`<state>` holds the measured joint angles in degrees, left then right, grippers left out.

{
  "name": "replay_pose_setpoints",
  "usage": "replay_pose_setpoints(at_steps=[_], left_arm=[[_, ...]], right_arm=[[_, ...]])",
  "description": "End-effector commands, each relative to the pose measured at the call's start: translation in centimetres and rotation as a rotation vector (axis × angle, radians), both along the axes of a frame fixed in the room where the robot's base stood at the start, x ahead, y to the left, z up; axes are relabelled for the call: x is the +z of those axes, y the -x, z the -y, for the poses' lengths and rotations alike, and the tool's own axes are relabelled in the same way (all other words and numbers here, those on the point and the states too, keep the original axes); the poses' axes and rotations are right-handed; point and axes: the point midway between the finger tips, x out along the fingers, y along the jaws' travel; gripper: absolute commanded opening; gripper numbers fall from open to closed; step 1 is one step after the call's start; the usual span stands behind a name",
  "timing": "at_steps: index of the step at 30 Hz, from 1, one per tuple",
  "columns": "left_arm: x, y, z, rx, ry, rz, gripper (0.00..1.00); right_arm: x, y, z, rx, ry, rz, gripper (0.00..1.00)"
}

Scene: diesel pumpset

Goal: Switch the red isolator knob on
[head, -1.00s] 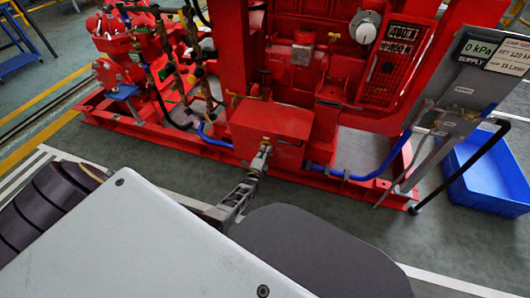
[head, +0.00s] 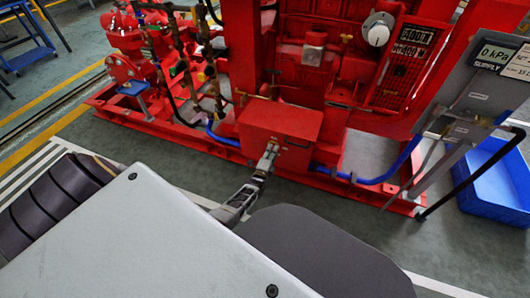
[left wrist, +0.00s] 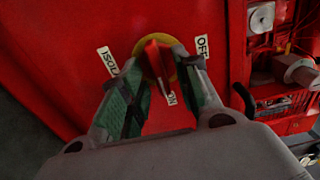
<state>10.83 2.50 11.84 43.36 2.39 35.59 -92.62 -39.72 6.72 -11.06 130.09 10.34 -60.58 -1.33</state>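The red isolator knob (left wrist: 154,62) sits on a round yellow plate (left wrist: 139,47) on a red box face, seen in the left wrist view. Its grip bar slants down the picture, with its lower end near the "ON" label (left wrist: 171,97). The "OFF" label (left wrist: 202,46) is at the upper right. My left gripper (left wrist: 157,62) is open, with one finger on each side of the knob; I cannot tell whether either touches it. In the head view my left gripper (head: 269,156) is at the front of the red box (head: 280,122) and hides the knob. My right gripper is not in view.
Blue hoses (head: 372,179) pass beside the box. A grey gauge panel (head: 470,95) and a blue bin (head: 492,198) stand at the right. Open floor lies in front.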

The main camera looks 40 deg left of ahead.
Motion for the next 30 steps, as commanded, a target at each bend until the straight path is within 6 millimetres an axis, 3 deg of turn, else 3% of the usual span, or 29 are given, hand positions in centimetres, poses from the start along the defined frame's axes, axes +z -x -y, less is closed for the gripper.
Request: replay_pose_setpoints(at_steps=[30], left_arm=[[-0.1, 7.7, 1.9, 0.000, 0.002, -0.003, 0.32]], right_arm=[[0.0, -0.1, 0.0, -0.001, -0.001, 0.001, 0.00]])
